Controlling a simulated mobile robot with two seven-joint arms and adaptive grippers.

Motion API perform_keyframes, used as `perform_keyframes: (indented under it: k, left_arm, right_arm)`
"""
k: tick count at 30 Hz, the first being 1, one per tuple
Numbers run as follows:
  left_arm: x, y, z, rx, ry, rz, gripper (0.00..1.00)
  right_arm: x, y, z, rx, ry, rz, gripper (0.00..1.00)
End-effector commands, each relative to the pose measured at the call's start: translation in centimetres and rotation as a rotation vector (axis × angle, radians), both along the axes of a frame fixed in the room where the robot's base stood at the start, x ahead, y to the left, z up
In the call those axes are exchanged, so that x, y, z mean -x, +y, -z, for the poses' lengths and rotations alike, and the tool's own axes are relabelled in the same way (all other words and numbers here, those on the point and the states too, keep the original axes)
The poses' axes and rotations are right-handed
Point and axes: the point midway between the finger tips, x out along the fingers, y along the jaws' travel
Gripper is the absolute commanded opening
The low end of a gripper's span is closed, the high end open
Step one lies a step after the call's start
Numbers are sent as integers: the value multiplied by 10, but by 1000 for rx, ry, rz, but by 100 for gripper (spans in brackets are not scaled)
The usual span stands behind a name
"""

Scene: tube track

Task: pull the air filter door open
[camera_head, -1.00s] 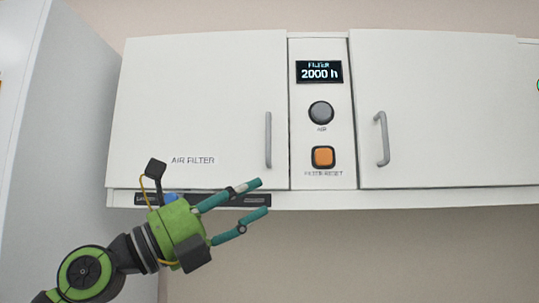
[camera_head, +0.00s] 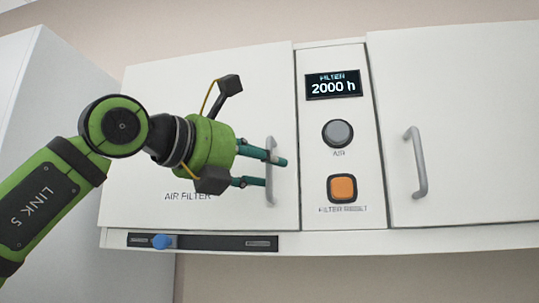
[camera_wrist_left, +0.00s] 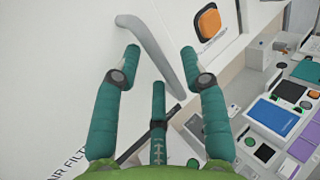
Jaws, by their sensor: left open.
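The air filter door (camera_head: 150,110) is a white cabinet door on the left, labelled AIR FILTER, and it looks shut. Its grey vertical bar handle (camera_head: 269,150) is near the door's right edge. My left gripper (camera_head: 272,170) is open at the handle, its teal fingers reaching around it in the head view. In the left wrist view, the handle (camera_wrist_left: 153,42) runs slantwise between the spread fingers (camera_wrist_left: 159,54); I cannot tell whether they touch it. My gripper hides part of the door and handle. My right gripper is not in view.
Right of the door is a panel with a 2000 h display (camera_head: 333,85), a grey AIR knob (camera_head: 338,133) and an orange FILTER RESET button (camera_head: 342,188). Another white door (camera_head: 460,120) has its own handle (camera_head: 417,165). A dark strip with a blue slider (camera_head: 161,241) runs below.

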Motion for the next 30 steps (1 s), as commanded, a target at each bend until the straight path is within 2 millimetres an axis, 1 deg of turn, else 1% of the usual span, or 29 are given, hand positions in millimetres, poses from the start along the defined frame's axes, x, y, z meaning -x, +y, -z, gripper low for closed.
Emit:
perform_keyframes:
  k: [1,3,7,14,15,17,18,26,30]
  left_arm:
    - [-5,-5,-3,-1,3,1,43]
    - [-9,-9,-2,1,1,1,43]
    - [-13,-13,-1,1,0,1,43]
    - [-13,-13,0,1,0,1,43]
    - [-13,-13,0,1,0,1,27]
    - [-13,-13,0,1,0,1,3]
    - [-13,-13,0,1,0,1,0]
    - [-11,-12,0,2,-1,8,0]
    - [-1,-8,0,3,-1,37,0]
  right_arm:
    - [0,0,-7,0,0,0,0]
    - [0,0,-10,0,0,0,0]
    - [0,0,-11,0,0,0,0]
    - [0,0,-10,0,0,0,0]
    - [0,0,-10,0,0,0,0]
    - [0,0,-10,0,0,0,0]
    - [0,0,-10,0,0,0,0]
    - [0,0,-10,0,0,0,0]
    - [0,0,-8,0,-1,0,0]
